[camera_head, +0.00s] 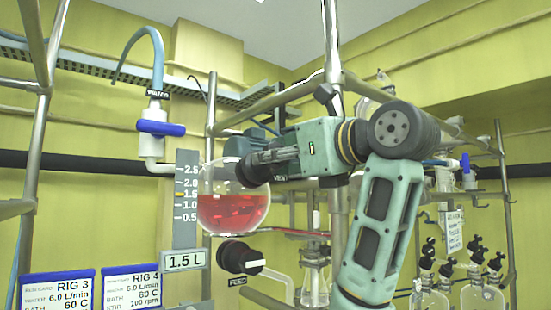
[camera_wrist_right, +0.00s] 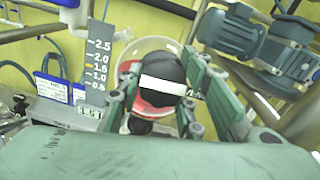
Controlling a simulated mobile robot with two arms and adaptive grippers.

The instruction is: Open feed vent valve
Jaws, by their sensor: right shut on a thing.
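The vent valve's black round knob (camera_head: 252,171) sits in front of the upper part of the round glass vessel (camera_head: 225,212), which holds red liquid. A small label that seems to read VENT shows beside it. My right gripper (camera_head: 262,163) is shut on this knob. In the right wrist view the knob (camera_wrist_right: 165,68) lies between the two green fingers of my right gripper (camera_wrist_right: 160,88). A white bar on its face runs nearly level across the picture. My left gripper is not in view.
A second black knob (camera_head: 238,257) with a white bar is below the vessel. A blue-handled valve (camera_head: 161,128) on a white pipe is at upper left. Metal frame posts, a level scale (camera_head: 186,200) and rig signs (camera_head: 57,290) stand close by. Glass bottles (camera_head: 480,293) are at lower right.

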